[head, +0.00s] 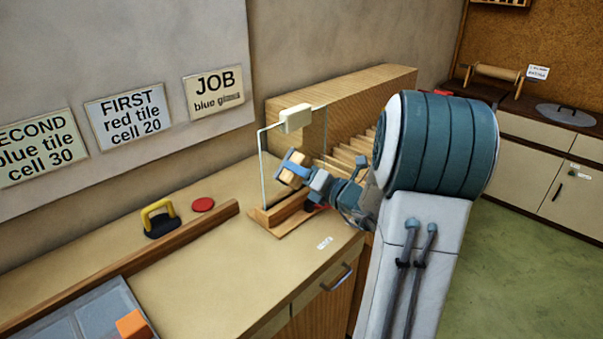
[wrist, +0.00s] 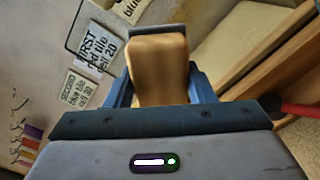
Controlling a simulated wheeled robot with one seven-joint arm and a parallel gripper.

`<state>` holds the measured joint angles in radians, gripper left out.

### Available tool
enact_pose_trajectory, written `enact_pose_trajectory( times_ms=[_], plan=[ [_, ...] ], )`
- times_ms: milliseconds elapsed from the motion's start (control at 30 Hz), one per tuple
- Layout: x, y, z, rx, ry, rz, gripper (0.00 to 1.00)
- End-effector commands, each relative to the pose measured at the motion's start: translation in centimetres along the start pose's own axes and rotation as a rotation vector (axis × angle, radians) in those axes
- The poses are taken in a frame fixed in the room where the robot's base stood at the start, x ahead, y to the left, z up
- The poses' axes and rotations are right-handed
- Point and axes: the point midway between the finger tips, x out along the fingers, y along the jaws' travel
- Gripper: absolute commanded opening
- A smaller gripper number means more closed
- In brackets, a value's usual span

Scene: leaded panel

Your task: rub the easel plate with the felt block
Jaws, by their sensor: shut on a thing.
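My gripper (head: 296,168) is shut on the felt block (head: 291,176), a tan block with a dark face. In the wrist view the felt block (wrist: 158,72) sits between the blue fingers and fills the middle. In the head view the block overlaps the plate area above the base. I cannot tell whether it touches the plate.
A wooden slotted rack (head: 345,100) stands behind the easel. A yellow-handled black tool (head: 160,218) and a red disc (head: 203,204) lie left of it. A wooden rail (head: 130,262) runs along the bench. A grey tray (head: 60,318) with an orange block (head: 133,325) is front left.

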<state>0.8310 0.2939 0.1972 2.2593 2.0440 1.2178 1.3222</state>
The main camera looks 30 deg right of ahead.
Motion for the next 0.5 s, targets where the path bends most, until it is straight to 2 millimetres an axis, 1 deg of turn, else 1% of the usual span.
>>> enact_pose_trajectory(
  times_ms=[500],
  plan=[
    [0.64, 0.02, 0.03, 0.000, -0.001, 0.001, 0.31]
  ],
)
